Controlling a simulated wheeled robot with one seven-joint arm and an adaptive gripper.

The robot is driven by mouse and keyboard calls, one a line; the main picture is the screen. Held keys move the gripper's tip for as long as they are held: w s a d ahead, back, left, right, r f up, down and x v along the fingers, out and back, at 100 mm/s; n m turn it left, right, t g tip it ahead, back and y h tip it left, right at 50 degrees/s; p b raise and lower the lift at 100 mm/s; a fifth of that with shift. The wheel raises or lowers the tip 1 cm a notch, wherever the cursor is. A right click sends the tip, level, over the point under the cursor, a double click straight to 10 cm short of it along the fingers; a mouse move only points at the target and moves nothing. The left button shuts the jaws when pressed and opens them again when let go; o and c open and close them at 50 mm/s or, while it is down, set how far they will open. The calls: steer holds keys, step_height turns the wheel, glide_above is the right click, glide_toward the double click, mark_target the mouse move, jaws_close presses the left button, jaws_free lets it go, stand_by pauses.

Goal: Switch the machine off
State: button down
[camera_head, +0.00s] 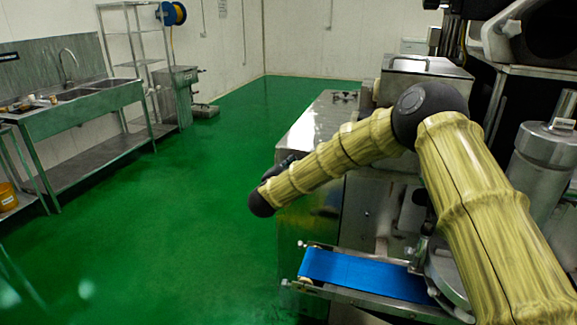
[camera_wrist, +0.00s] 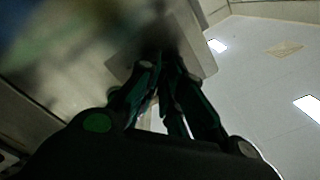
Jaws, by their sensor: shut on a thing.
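The steel machine (camera_head: 308,127) stands right of centre in the head view, with a blue conveyor belt (camera_head: 365,275) low at its front. My arm reaches leftward across it, and my gripper is mostly hidden there. In the wrist view my gripper (camera_wrist: 163,50) has its fingers close together at a pale grey panel (camera_wrist: 200,48). The fingertips are shut on a small dark part on that panel. Shadow and blur hide its shape, so I cannot tell which way any switch is turned.
A steel sink bench (camera_head: 80,95) stands along the left wall, with a wire shelf (camera_head: 140,62) beyond it. The green floor (camera_head: 180,205) between bench and machine is clear. A steel cylinder (camera_head: 545,155) and other equipment stand close at the right.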

steer(key=shift+f, duration=0.15)
steer(key=c, duration=1.6)
jaws_free()
steer(key=shift+o, duration=0.2)
steer(key=v, duration=1.2)
steer(key=shift+a, duration=0.1)
